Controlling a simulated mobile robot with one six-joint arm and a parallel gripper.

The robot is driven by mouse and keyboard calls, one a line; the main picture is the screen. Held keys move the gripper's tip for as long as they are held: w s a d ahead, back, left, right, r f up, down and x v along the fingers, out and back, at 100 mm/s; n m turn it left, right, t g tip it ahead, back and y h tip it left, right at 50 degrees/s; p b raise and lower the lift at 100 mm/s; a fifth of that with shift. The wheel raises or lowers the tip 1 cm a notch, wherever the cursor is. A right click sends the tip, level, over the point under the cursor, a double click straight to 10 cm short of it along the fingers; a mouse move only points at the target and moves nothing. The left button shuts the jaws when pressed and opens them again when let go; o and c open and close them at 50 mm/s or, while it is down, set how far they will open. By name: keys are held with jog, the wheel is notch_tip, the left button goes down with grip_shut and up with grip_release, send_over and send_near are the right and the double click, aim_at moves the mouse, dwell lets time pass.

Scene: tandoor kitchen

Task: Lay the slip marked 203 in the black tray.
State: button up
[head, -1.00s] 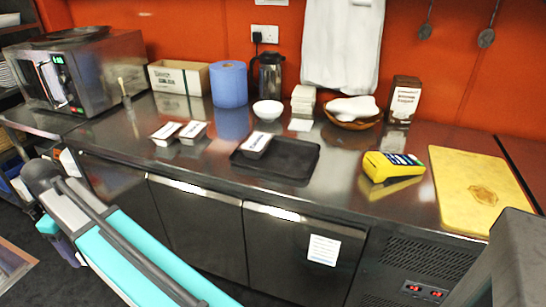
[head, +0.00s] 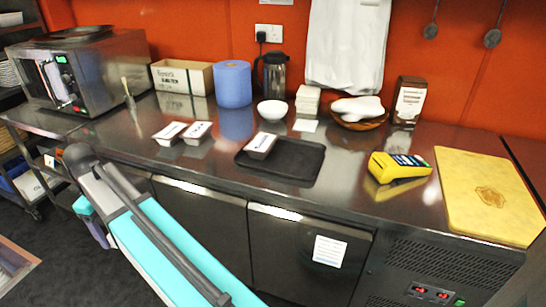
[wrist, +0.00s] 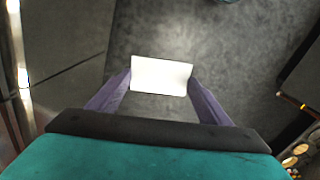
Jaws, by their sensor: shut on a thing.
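My gripper (wrist: 161,82) is shut on a white slip (wrist: 162,70), held between its two purple fingers in the wrist view. No mark can be read on the slip's visible face. Dark grey floor shows below it. The black tray (head: 300,176) lies on the steel counter in the head view. A foil container with a white, printed lid (head: 261,142) sits at the tray's left end; the right part is bare. In the head view my arm is at the lower left, in front of the counter, and I cannot make out the fingertips or the slip.
Two lidded containers (head: 170,132) stand left of the tray. Behind it are a white bowl (head: 272,111), a white stack (head: 307,101) and a basket (head: 357,122). A yellow card terminal (head: 398,167) and yellow board (head: 488,196) lie to the right. A cabinet door bears a paper (head: 329,250).

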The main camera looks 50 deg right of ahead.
jog(key=s+d+r+m+p, duration=0.1)
jog(key=s+d+r+p, duration=0.2)
jog(key=s+d, duration=0.55)
jog(key=s+d+r+p, duration=0.3)
jog(key=d, duration=1.1)
jog(key=s+d+r+m+p, duration=0.15)
jog(key=s+d, duration=0.45)
jog(key=d, duration=0.6)
jog(key=s+d+r+p, duration=0.1)
jog(key=s+d, duration=0.1)
jog(key=s, duration=0.1)
jog(key=s+d+r+p, duration=0.1)
jog(key=s+d, duration=0.2)
jog(key=s, duration=0.1)
jog(key=s+d+r+p, duration=0.1)
jog(key=s+d, duration=0.1)
jog(key=s, duration=0.1)
jog(key=shift+s+d+r, duration=0.15)
jog(key=shift+s+d, duration=0.2)
jog(key=p, duration=0.5)
send_over(300, 160)
jog(key=shift+s+f, duration=0.1)
jog(key=shift+f, duration=0.6)
jog(key=shift+f, duration=0.15)
